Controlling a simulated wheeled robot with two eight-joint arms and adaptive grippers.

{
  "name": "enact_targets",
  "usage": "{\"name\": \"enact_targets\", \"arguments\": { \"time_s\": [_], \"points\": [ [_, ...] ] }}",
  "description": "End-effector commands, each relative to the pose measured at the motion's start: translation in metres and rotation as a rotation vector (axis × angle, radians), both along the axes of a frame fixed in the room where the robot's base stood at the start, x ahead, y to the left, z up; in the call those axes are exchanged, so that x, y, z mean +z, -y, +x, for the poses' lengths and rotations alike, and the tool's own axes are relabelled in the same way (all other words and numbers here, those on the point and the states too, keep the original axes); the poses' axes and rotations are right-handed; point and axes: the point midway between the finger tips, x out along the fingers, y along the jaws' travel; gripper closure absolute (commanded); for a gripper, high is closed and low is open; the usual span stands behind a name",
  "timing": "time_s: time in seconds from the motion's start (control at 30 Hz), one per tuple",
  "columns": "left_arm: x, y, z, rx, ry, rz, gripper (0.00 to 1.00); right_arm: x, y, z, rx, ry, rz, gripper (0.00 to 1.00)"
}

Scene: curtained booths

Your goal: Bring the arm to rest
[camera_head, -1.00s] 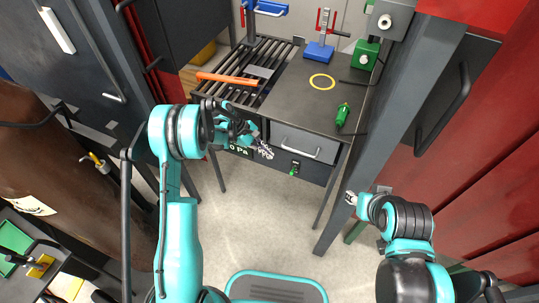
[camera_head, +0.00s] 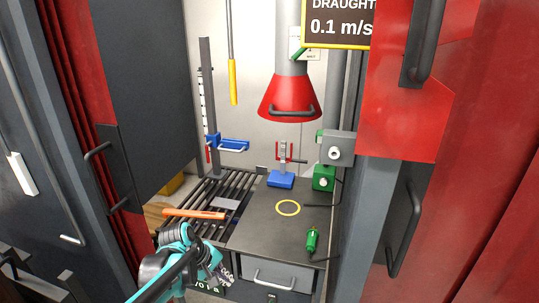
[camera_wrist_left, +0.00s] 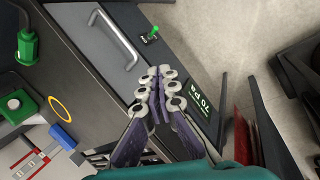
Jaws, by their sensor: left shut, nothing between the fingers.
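My left arm and gripper (camera_head: 221,275) show at the bottom of the head view, teal and grey, in front of the table's front edge. In the left wrist view the gripper's fingers (camera_wrist_left: 161,76) are together with nothing between them. They are in front of the table front, beside a drawer handle (camera_wrist_left: 114,40) and a dark panel reading 70 Pa (camera_wrist_left: 203,98). Whether they touch the front I cannot tell. My right arm and gripper are not in view.
The table (camera_head: 258,230) bears a slatted grate with an orange bar (camera_head: 194,214), a yellow ring (camera_head: 288,208), a blue block (camera_head: 280,180) and a green tool (camera_head: 312,239). A red hood (camera_head: 291,98) hangs above. A grey post (camera_head: 360,230) stands at right.

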Motion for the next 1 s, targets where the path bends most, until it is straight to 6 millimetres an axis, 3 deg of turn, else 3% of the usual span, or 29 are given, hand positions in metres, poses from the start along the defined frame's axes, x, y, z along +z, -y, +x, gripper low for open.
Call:
{"name": "enact_targets", "arguments": {
  "time_s": [0.03,0.2,0.5,0.7,1.0],
  "points": [
    [0.013,-0.002,-0.018,-0.039,0.042,0.041,1.00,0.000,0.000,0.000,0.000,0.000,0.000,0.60],
    [0.042,-0.014,-0.068,-0.186,0.184,0.198,1.00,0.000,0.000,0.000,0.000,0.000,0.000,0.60],
    [0.056,-0.037,-0.151,-0.457,0.396,0.490,1.00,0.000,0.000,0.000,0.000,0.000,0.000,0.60],
    [0.051,-0.047,-0.178,-0.573,0.471,0.616,1.00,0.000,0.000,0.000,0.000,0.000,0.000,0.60],
    [0.050,-0.050,-0.183,-0.604,0.489,0.649,1.00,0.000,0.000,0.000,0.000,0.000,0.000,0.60]
  ]
}}
